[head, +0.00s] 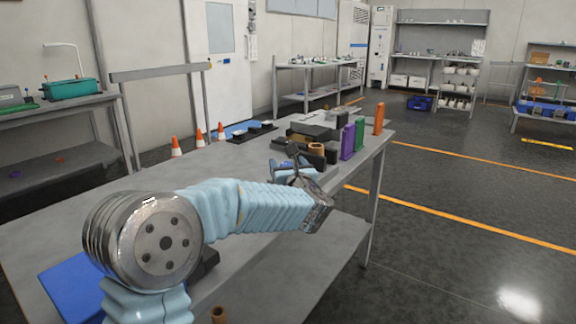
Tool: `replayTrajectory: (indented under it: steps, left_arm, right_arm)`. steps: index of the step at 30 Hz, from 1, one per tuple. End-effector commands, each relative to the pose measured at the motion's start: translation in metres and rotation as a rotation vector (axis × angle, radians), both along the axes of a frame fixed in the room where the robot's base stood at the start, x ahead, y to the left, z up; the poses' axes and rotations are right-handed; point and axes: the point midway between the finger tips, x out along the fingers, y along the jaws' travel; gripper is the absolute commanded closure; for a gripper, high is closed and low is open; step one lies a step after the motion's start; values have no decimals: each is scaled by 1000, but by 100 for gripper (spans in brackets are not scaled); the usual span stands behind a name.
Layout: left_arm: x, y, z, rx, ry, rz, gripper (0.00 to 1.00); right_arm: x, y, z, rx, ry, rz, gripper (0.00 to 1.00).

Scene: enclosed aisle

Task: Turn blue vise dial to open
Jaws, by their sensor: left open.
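My left arm reaches in from the lower left across the workbench (120,200). Its gripper (297,180) is at the bench's right part, past the metal wrist, with its fingers apart and nothing seen between them. Light blue parts, which look like the blue vise (305,169), show just behind the gripper. The gripper overlaps them in the picture, and I cannot tell whether it touches them. The dial cannot be made out, so I cannot tell how it is turned. My right gripper is not in view.
Purple (348,142), green (360,133) and orange (379,118) upright blocks stand along the bench's right edge. A brown ring-shaped part (316,149) and dark blocks (310,132) crowd behind the vise. Orange cones (199,137) stand at the back.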

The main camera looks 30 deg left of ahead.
Motion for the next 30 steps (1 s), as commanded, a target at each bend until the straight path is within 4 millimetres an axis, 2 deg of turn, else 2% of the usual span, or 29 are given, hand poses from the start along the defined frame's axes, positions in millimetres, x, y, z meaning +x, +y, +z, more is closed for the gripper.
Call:
replayTrajectory:
  steps: [1,10,20,30]
  left_arm:
    - [0,0,0,0,0,0,35]
    - [0,0,0,0,0,0,81]
    - [0,-1,-2,1,-2,46,81]
    - [1,-2,-5,-1,-2,279,81]
  right_arm:
    - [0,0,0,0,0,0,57]
    - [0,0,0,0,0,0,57]
    - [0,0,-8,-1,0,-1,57]
    - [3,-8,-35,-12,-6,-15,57]
